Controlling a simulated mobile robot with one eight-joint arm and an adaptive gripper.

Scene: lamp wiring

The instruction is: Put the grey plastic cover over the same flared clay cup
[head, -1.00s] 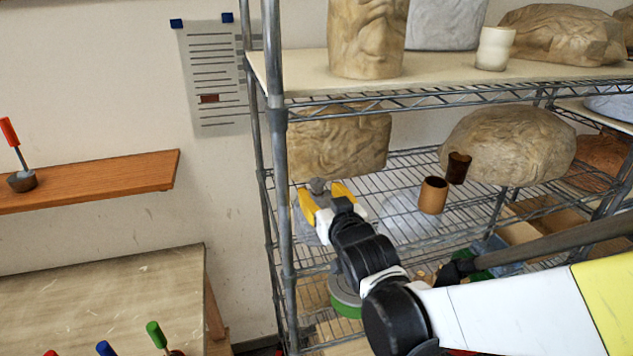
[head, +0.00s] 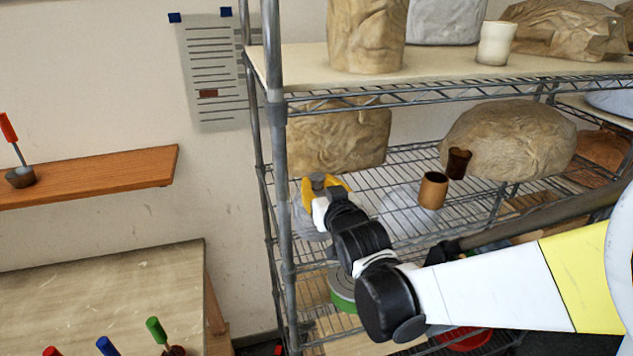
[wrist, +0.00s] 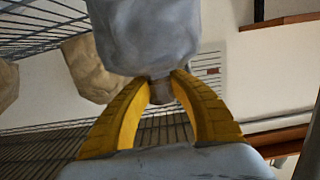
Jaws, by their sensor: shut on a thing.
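My gripper (head: 322,184) has its yellow fingers shut on the small grey knob of the grey plastic cover, at the left end of the middle wire shelf. The cover's pale body (head: 306,218) shows in the head view below and left of the fingers, partly hidden by my wrist. In the wrist view the cover (wrist: 148,38) is a large grey mass past the fingertips (wrist: 160,88). I cannot tell whether it touches the shelf or has anything under it. To the right stand a dark brown cup (head: 459,163), wider at its rim, and a straighter tan cup (head: 433,190).
A steel post (head: 276,150) rises just left of my gripper. Wrapped lumps stand behind it (head: 340,138) and behind the cups (head: 510,142). The upper shelf (head: 450,68) holds a white cup (head: 496,43).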

